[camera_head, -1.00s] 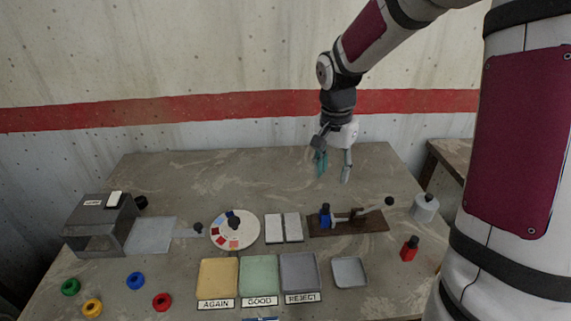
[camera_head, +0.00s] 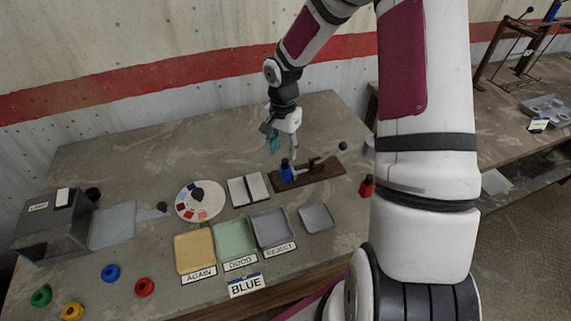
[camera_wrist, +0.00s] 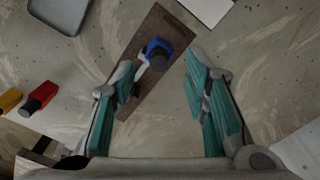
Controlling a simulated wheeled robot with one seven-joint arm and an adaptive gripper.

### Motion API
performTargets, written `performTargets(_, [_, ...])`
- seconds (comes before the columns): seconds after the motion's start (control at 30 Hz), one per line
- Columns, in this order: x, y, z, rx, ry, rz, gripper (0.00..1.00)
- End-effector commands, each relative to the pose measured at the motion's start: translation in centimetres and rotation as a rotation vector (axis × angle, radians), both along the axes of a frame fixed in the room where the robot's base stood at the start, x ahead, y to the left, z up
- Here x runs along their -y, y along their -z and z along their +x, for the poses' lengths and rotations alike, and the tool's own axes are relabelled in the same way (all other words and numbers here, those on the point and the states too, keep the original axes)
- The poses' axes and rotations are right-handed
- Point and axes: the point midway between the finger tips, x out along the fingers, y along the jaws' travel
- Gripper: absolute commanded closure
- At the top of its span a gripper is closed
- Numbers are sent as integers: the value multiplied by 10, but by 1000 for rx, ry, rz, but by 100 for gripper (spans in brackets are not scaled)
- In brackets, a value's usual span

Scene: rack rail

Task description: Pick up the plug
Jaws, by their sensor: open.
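A blue piece with a dark round top (camera_head: 286,170), which looks like the plug, stands at the left part of a brown board (camera_head: 325,172) with a lever. In the wrist view the blue piece (camera_wrist: 157,52) shows over the board (camera_wrist: 150,93), just beyond and between my fingertips. My gripper (camera_head: 283,150) is open and empty, pointing down above the board; its teal-padded fingers spread apart in the wrist view (camera_wrist: 160,68). I cannot tell its exact height above the piece. A red piece with a dark top (camera_head: 367,186) stands right of the board.
Two pale plates (camera_head: 248,190) and a round colour-marked disc (camera_head: 201,202) lie left of the board. Trays labelled AGAIN (camera_head: 195,252), GOOD (camera_head: 236,238) and REJECT (camera_head: 272,228), a grey tray (camera_head: 317,217) and a BLUE sign (camera_head: 246,285) are in front. Coloured rings and a LAMP box (camera_head: 50,236) are left.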

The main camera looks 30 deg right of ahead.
Motion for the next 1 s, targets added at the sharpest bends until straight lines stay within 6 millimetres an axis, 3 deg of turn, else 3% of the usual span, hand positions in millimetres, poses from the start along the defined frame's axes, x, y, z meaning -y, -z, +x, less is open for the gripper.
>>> performTargets(0.4, [7,44,1,-1,-2,2,58])
performTargets(0.73, [7,51,2,0,-1,0,58])
performTargets(0.9, [7,51,2,0,-1,0,93])
performTargets(1.0, [7,51,2,0,-1,0,94])
